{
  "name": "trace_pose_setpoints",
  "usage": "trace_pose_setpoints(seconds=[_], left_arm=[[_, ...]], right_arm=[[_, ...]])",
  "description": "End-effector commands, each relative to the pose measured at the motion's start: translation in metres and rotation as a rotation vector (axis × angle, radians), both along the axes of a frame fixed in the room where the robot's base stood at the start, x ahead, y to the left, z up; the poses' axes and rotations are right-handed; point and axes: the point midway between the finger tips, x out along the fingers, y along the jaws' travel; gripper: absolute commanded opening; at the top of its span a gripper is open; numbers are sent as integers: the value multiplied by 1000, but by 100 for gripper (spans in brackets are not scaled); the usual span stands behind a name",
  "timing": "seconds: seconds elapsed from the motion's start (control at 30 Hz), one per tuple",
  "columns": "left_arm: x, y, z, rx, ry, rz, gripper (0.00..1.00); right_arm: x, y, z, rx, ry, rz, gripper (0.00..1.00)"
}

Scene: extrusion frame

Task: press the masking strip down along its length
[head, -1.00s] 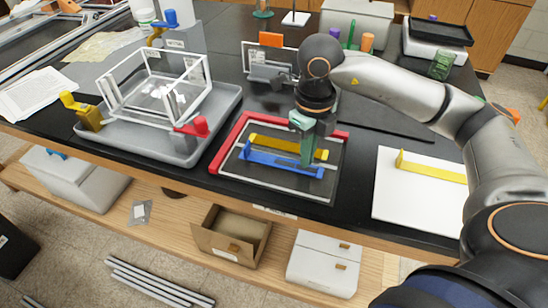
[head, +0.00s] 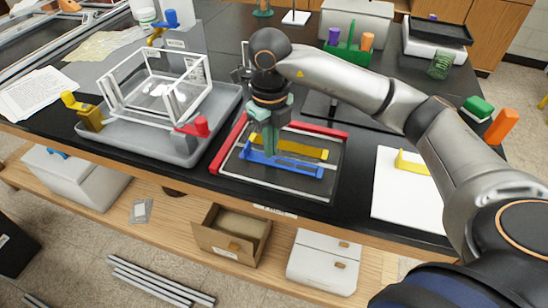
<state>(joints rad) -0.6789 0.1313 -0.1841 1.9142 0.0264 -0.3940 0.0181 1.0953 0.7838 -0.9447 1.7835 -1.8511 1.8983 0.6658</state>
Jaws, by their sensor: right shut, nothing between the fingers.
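A dark panel with a white border (head: 300,188) lies on the black bench, with red rails (head: 226,146) along its left and back edges. A blue strip (head: 292,167) with raised ends and a yellow strip (head: 302,149) lie across it side by side; I cannot tell for sure which is the masking strip. My right gripper (head: 270,156) is shut and empty, pointing down at the left part of the blue strip. Its teal fingers cover part of both strips. I cannot tell whether the tips touch the blue strip. My left gripper is not in view.
A grey tray (head: 228,112) holding a clear-walled white frame (head: 160,88) stands to the left. A white board (head: 402,200) with a yellow angled piece (head: 412,164) lies to the right.

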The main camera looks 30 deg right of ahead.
Motion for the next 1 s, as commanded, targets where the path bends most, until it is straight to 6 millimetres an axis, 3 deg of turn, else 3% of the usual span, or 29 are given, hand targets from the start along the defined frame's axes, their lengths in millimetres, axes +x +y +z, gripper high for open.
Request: trace_pose_setpoints(seconds=[0.23, 1.0], left_arm=[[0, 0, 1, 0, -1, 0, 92], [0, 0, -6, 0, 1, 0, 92]], right_arm=[[12, 10, 0, 0, 0, 2, 0], [12, 11, -8, 0, 0, 1, 0]])
